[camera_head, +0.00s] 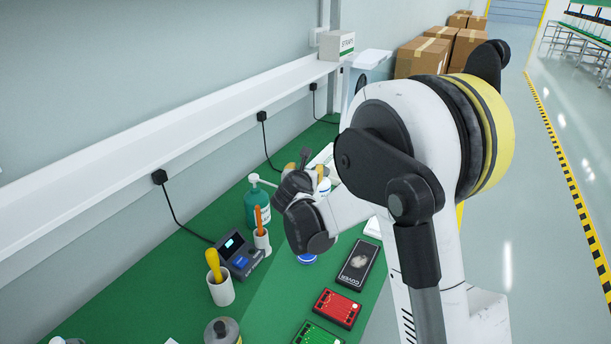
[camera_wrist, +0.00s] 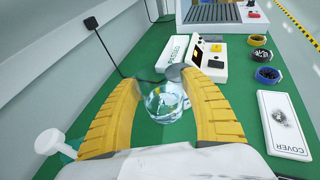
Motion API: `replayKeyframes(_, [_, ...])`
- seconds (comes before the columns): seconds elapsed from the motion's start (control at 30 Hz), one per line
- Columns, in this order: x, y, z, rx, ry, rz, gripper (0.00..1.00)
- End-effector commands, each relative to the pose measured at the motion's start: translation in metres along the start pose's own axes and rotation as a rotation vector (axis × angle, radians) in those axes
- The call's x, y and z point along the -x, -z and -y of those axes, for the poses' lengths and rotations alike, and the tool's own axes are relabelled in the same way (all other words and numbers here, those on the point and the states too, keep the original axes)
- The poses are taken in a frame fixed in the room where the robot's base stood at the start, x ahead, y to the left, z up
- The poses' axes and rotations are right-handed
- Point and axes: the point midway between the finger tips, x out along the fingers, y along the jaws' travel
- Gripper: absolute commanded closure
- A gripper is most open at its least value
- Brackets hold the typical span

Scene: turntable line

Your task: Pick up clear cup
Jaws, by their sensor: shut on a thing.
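The clear cup (camera_wrist: 165,103) shows in the wrist view as a transparent, rounded shape between the two yellow fingers of my gripper (camera_wrist: 160,88). My gripper is shut on it, with a finger on each side. The green table surface shows through and around the cup. In the head view my arm hides most of my gripper (camera_head: 312,170), with only bits of yellow finger showing above the wrist; the cup cannot be made out there.
A teal pump bottle (camera_head: 257,207), a grey device (camera_head: 239,257) and a white holder (camera_head: 220,289) stand along the wall side of the green bench. A black cover box (camera_head: 359,263) and a red board (camera_head: 337,308) lie near the front edge.

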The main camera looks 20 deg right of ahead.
Motion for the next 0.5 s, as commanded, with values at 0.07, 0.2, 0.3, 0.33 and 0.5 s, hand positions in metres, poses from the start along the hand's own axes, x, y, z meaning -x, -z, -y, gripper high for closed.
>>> replayKeyframes(0.07, [0.003,-0.008,0.0,0.0,0.0,0.0,0.8])
replayKeyframes(0.2, [0.006,-0.017,0.0,0.0,0.0,0.0,0.8])
replayKeyframes(0.3, [0.008,-0.021,0.0,0.0,0.0,0.0,0.8])
replayKeyframes(0.33, [0.008,-0.022,0.0,0.0,0.0,0.0,0.8])
replayKeyframes(0.5, [0.009,-0.026,0.0,0.0,0.0,0.0,0.8])
